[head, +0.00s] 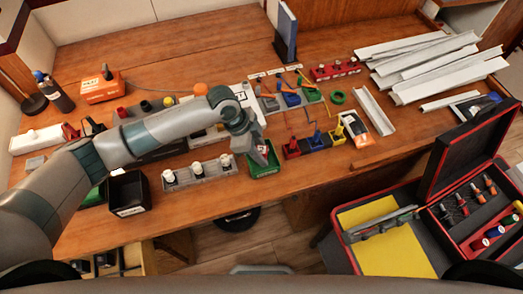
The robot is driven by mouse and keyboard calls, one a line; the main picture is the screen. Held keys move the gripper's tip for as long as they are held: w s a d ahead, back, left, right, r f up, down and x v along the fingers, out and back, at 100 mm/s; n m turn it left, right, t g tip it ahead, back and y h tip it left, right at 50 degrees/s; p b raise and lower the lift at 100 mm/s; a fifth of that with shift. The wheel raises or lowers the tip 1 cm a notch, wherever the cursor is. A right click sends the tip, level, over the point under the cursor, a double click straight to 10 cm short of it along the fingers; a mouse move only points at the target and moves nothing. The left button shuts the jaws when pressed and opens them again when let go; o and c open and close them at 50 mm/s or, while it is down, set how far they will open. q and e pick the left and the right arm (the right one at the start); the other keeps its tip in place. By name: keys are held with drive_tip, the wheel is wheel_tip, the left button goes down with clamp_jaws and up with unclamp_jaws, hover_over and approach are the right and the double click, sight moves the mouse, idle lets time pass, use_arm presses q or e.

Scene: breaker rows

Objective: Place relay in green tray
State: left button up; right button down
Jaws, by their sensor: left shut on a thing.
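The green tray (275,158) is a small open box at the front edge of the bench, near the middle of the head view. My left gripper (257,150) reaches over it from the left and points down at it. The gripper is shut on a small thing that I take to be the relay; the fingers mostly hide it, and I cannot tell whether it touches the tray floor. My right gripper is not in view.
A black bin (129,194) and a grey block with white knobs (199,174) stand left of the tray. Red, blue and yellow blocks (315,143) stand to its right. White trunking lengths (435,65) lie at the back right. An open red toolbox (472,200) is at right.

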use_arm(q)
drive_tip(key=shift+f, duration=0.15)
drive_tip(key=o, duration=1.1)
drive_tip(key=b+v, duration=0.2)
drive_tip(key=v, duration=1)
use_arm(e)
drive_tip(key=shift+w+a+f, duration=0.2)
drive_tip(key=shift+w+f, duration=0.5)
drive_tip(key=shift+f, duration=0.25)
